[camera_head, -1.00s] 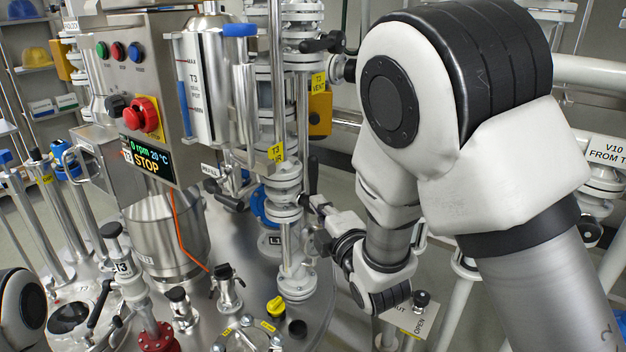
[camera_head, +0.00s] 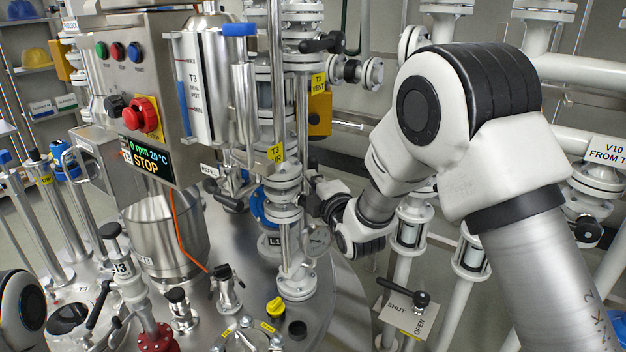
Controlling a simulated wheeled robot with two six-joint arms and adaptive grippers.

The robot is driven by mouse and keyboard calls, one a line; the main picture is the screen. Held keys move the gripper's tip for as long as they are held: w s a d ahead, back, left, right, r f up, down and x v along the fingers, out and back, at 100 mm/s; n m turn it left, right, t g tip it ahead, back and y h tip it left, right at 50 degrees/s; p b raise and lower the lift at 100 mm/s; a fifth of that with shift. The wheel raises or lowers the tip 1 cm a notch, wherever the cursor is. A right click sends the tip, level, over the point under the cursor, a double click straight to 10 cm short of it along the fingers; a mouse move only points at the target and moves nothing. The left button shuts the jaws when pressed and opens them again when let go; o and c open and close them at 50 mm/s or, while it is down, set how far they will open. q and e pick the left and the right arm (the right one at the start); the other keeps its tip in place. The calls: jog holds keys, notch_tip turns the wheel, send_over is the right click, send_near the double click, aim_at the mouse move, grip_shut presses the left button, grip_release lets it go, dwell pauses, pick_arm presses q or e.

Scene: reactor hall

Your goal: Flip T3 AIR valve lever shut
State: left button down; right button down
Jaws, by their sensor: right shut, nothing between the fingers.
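The yellow T3 AIR label (camera_head: 276,153) hangs on the slim pipe at the centre, its text partly cut off. Below it is the white flanged valve body (camera_head: 284,190). A dark lever (camera_head: 312,163) shows just right of the valve, seemingly upright; its lower part is hidden by my gripper. My right gripper (camera_head: 314,192) is shut and empty, right beside the valve and close to the lever. I cannot tell if it touches the lever. My left gripper is not in view; only part of my left arm shows at the lower left edge.
A SHUT/OPEN plate (camera_head: 405,318) with a black lever stands lower right. The control box (camera_head: 135,100) is left.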

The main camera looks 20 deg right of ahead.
jog(key=shift+r, duration=0.1)
jog(key=shift+w+d+r+p, duration=0.1)
jog(key=shift+w+d+p, duration=0.05)
jog(key=shift+p, duration=0.4)
